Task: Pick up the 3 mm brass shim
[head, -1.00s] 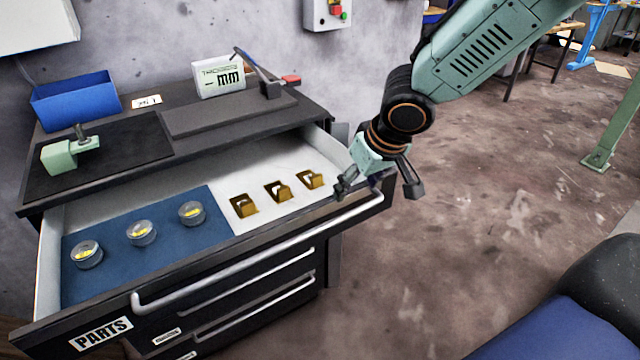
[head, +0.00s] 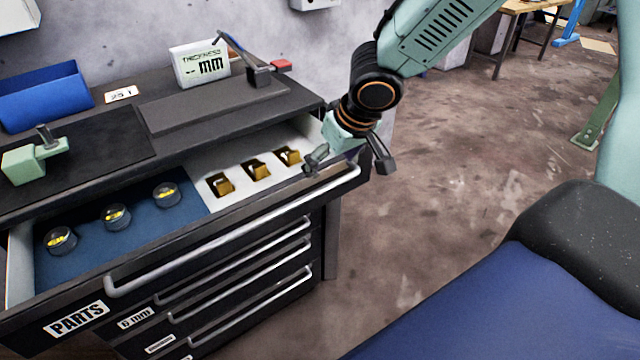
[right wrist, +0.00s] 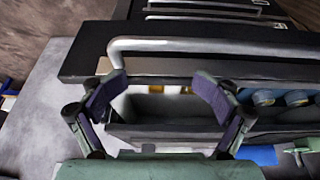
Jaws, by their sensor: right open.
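I cannot read which is 3 mm. My right gripper (head: 347,166) is open and empty at the drawer's right front corner, to the right of the shims and apart from them. My left gripper is not in view.
The open drawer (head: 230,200) has a blue mat (head: 135,240) with several round clear-lidded pots. A thickness display (head: 200,65), a blue bin (head: 45,97) and a green clamp-like fixture (head: 35,158) stand on the cabinet top.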

